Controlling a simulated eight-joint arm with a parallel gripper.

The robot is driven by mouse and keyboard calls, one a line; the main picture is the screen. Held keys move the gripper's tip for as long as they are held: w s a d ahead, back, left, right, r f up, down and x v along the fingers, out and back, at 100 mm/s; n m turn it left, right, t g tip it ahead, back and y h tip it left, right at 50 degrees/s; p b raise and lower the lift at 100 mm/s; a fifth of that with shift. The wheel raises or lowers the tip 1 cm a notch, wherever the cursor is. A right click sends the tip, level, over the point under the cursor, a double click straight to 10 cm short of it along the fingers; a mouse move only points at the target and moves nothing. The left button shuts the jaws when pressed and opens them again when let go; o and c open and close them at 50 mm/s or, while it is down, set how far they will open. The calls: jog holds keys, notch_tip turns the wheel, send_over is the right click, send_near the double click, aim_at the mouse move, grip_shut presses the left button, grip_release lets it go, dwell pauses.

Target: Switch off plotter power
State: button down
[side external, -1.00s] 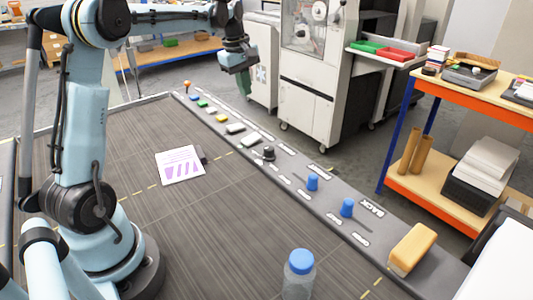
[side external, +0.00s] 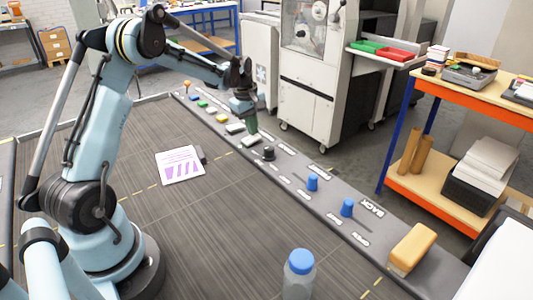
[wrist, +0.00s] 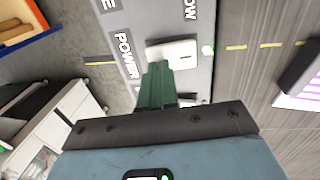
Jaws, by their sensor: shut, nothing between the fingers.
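A white rocker switch (wrist: 178,50) sits on the grey control panel (wrist: 165,20) in the wrist view, beside a label reading POWER (wrist: 127,55). In the side view this white switch (side external: 254,140) lies on the long panel. My gripper (side external: 252,130) points down over it. In the wrist view the green fingers of my gripper (wrist: 156,66) are shut together and empty, their tips at the switch's near edge. I cannot tell whether they touch it. The word plotter is not readable.
A second white switch (side external: 235,128) is just beyond. A black knob (side external: 268,153), blue knobs (side external: 312,182) and several coloured buttons share the panel. A blue-capped bottle (side external: 299,270) and a paper sheet (side external: 180,165) are on the dark table. An orange-yellow block (side external: 412,248) sits near the panel's end.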

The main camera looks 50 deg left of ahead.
aim_at(243, 141)
jog(key=shift+f, duration=0.2)
jog(key=shift+w+f+g, duration=0.2)
jog(key=shift+g, duration=0.1)
jog(key=shift+s, duration=0.2)
jog(key=shift+s+r, duration=0.2)
jog(key=shift+s, duration=0.5)
jog(key=shift+r, duration=0.1)
notch_tip(243, 141, up, 14)
jog(key=s, duration=0.2)
dwell(0.4)
